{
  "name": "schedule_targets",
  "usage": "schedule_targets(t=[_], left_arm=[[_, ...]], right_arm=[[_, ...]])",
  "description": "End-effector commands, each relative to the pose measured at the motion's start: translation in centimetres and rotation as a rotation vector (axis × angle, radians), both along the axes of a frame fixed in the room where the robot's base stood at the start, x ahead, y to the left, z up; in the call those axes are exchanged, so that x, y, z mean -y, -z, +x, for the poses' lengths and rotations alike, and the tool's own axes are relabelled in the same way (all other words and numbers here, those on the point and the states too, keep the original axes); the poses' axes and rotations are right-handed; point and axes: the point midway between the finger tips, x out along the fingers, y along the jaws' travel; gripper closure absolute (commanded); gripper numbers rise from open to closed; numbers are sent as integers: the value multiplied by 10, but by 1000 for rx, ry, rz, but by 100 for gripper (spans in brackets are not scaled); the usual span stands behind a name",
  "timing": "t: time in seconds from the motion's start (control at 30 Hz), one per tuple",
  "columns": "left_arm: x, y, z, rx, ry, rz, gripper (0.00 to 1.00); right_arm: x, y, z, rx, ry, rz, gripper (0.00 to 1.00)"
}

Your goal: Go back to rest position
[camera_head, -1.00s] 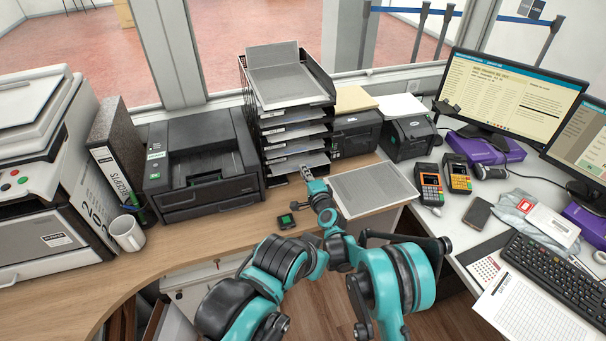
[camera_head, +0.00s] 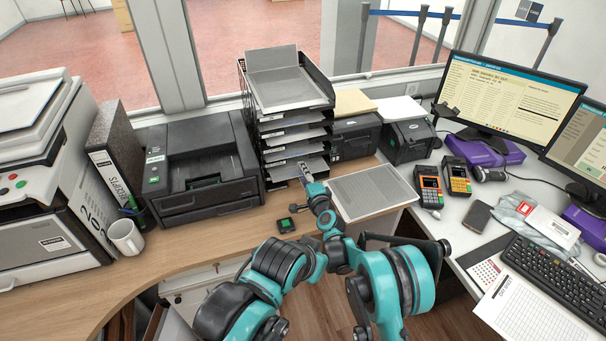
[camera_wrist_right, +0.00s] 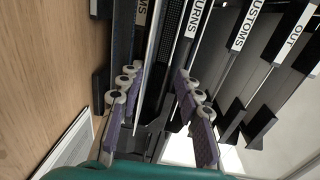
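My right gripper (camera_head: 304,170) is at the front of the black letter tray stack (camera_head: 328,88), by its lowest levels. In the right wrist view the same gripper (camera_wrist_right: 157,85) has its two purple-padded fingers spread apart. A dark tray edge shows behind the gap, and I cannot tell whether the fingers touch it. The labels on the stack (camera_wrist_right: 238,30) read "RETURNS", "CUSTOMS" and "OUT". My left gripper does not show in either view.
A printer (camera_head: 205,195) stands left of the stack, two card terminals (camera_head: 429,188) to the right.

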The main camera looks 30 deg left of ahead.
Motion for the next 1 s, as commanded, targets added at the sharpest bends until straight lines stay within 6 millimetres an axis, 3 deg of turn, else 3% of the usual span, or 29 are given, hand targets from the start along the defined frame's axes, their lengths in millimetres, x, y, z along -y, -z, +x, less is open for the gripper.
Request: schedule_targets(t=[0.53,1.0], left_arm=[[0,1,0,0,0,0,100],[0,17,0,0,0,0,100]], right_arm=[[0,1,0,0,0,0,66],[0,20,0,0,0,0,66]])
